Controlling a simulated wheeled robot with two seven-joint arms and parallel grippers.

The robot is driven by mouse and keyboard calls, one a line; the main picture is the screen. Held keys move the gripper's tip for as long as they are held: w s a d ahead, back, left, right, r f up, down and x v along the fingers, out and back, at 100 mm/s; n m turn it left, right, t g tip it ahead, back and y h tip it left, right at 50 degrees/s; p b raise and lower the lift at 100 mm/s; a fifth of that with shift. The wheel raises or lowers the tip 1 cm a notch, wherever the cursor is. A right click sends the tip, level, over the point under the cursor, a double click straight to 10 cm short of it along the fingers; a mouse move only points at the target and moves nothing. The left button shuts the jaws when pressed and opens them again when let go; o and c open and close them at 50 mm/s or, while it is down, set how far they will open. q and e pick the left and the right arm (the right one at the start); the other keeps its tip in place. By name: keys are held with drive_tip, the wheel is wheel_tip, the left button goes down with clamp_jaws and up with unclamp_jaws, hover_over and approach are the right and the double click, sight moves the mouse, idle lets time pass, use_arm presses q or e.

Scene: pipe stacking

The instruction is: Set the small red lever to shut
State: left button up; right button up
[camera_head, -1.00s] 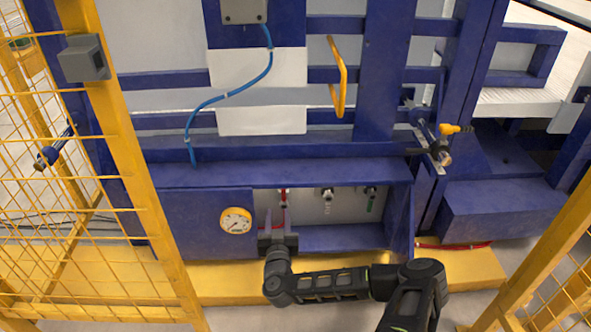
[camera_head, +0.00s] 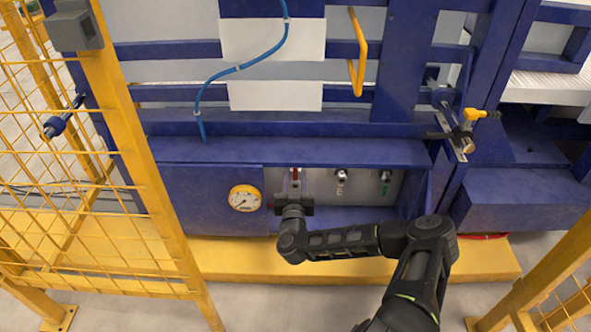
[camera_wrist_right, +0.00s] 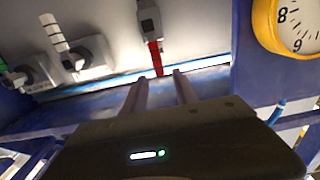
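The small red lever (camera_head: 295,174) hangs down from a grey valve on the light panel inside the blue recess. It also shows in the right wrist view (camera_wrist_right: 156,56), pointing towards my fingers. My right gripper (camera_head: 294,197) is just below and in front of the lever. In the right wrist view my right gripper (camera_wrist_right: 158,76) has two fingers apart, with the lever's lower end at the gap between the fingertips. I cannot tell whether either finger touches it. My left gripper is not in view.
A white-handled valve (camera_head: 341,182) and a green-handled valve (camera_head: 385,183) sit to the right on the same panel. A yellow-rimmed gauge (camera_head: 244,198) is close on the left. Blue shelf (camera_head: 300,151) overhangs the recess. Yellow mesh fencing (camera_head: 140,150) stands at the left.

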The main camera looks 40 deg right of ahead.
sight(295, 178)
drive_tip(key=shift+w+d+f, duration=0.15)
drive_tip(key=shift+w, duration=0.35)
drive_tip(key=shift+b+x, duration=0.65)
drive_tip(key=shift+x, duration=1.4)
drive_tip(key=shift+s+d, duration=0.15)
clamp_jaws()
